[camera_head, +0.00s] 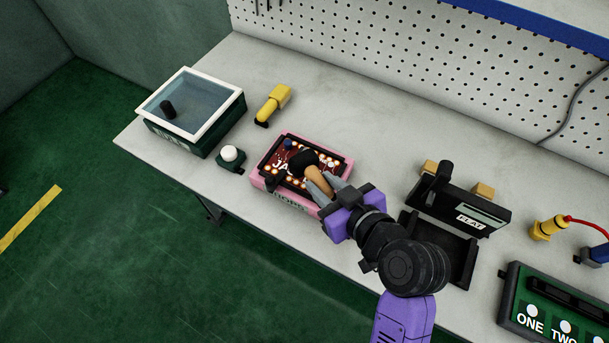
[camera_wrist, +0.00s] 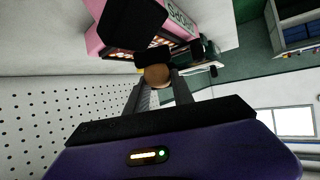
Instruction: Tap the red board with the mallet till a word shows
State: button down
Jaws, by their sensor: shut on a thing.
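The red board (camera_head: 273,166) lies in a pink frame (camera_head: 262,182) near the table's front edge. White letters starting "JA" and bright round spots show on it; the mallet and my gripper hide the rest of the lettering. My gripper (camera_head: 327,187) is shut on the wooden handle of the mallet (camera_head: 304,158), at the board's right side. The mallet's black head is over the board; I cannot tell whether it touches. In the wrist view the black head (camera_wrist: 133,22) and the round handle end (camera_wrist: 157,75) show, with the pink frame (camera_wrist: 93,42) behind.
A glass-topped box (camera_head: 195,108), a white button (camera_head: 230,154) and a yellow tool (camera_head: 272,104) stand to the left. A black fixture marked "FLAT" (camera_head: 462,205) stands to the right, beyond it a yellow plug (camera_head: 547,228) and a green panel (camera_head: 555,310). The table behind the board is clear.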

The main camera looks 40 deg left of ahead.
notch_tip(320, 180, down, 2)
jog(key=shift+f+b, duration=0.1)
jog(key=shift+b, duration=0.25)
notch_tip(320, 180, up, 7)
jog(key=p, duration=0.5)
jog(key=shift+f, duration=0.1)
dwell(0.5)
jog(key=shift+f+b, duration=1.05)
jog(key=shift+f, duration=0.45)
jog(key=shift+r+p, duration=1.05)
jog(key=shift+r, duration=0.4)
jog(key=shift+r, duration=0.1)
notch_tip(320, 180, up, 5)
jog(key=p, duration=0.4)
